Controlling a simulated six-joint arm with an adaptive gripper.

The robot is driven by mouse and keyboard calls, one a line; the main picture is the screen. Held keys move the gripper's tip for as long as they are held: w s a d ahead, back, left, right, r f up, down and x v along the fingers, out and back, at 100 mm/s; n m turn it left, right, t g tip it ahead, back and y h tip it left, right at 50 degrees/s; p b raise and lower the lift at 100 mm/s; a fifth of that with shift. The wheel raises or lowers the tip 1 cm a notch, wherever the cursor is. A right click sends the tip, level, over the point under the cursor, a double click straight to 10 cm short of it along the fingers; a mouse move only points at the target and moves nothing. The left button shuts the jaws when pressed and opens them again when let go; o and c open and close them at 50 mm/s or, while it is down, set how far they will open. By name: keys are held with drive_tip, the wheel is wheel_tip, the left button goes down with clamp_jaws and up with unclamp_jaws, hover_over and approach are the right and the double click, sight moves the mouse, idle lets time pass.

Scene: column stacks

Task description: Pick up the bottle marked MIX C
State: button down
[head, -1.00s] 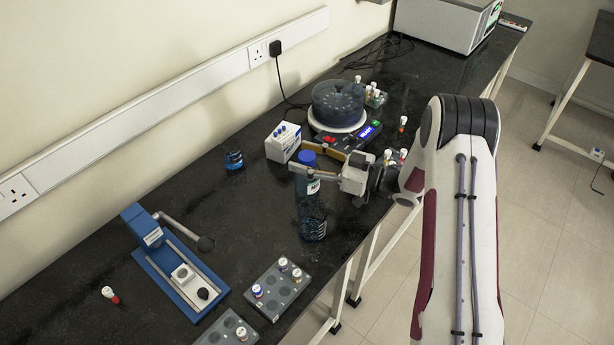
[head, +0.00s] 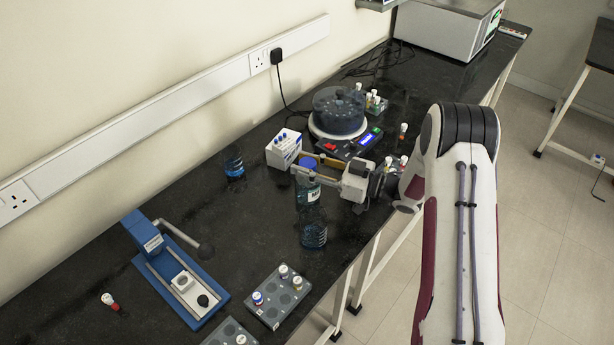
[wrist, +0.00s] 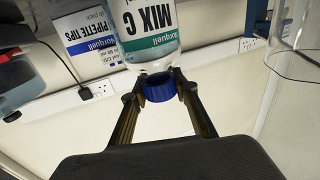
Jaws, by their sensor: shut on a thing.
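The bottle marked MIX C (wrist: 147,28) is clear with a white and green label and a blue cap (wrist: 159,87). It appears upside down in the wrist view, its top edge cut off. My gripper (wrist: 159,92) is shut on the cap, one finger on each side. In the head view the bottle (head: 310,195) looks upright near the bench's front edge, with my gripper (head: 307,166) at its cap from the right. I cannot tell whether its base touches the bench.
On the dark bench (head: 190,215), a white pipette-tip box (head: 284,148) and a round machine (head: 338,112) stand behind the bottle. A blue press (head: 180,270) and a vial rack (head: 277,297) are in front.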

drive_tip(key=shift+r, duration=0.2)
drive_tip(key=shift+r, duration=4.85)
